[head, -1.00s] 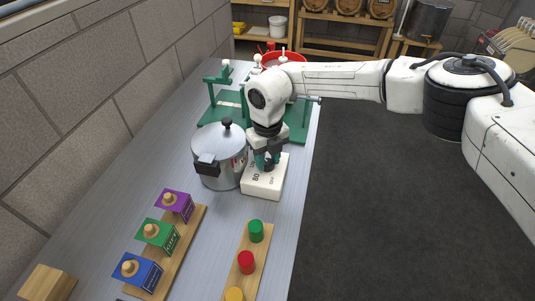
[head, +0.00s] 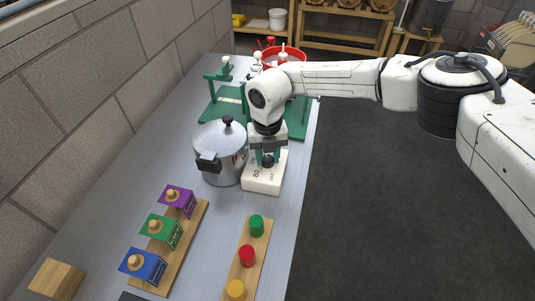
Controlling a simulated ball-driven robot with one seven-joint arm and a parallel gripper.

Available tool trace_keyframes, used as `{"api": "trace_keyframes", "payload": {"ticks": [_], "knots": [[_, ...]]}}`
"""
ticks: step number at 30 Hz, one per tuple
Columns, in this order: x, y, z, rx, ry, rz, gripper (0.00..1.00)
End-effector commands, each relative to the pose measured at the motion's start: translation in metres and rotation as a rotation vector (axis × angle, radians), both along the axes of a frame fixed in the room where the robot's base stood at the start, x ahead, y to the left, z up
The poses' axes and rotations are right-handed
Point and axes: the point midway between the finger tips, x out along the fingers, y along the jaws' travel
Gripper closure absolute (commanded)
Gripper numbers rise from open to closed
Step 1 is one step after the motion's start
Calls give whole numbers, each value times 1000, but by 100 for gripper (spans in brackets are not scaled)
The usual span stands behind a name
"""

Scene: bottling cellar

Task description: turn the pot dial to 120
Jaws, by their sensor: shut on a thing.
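The pot dial (head: 268,162) is a small dark knob on top of a white box (head: 261,187) with printed numbers; 80 and what looks like OFF can be read. My gripper (head: 268,157) points down over the box with its jaws shut on the dial. My fingers and wrist hide much of the dial and the numbers behind it, so I cannot tell where the dial points. A silver pot (head: 222,167) with a black-knobbed lid and black handle stands just left of the box.
Green bottling stands (head: 210,115) and a red tub (head: 284,56) are behind. In front are a board with purple, green and blue blocks (head: 160,230) and a rail with green, red and yellow pegs (head: 247,256). A wooden block (head: 57,279) lies front left.

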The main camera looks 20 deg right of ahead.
Motion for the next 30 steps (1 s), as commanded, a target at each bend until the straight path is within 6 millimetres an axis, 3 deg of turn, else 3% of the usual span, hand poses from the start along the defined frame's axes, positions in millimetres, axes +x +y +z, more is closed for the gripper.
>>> {"api": "trace_keyframes", "payload": {"ticks": [4,5,12,22,30], "knots": [[2,0,2,1,-4,-1,94],[2,0,2,1,-4,0,60],[1,0,1,1,-2,1,38],[1,0,5,1,-1,2,38],[1,0,49,0,-4,2,38]]}}
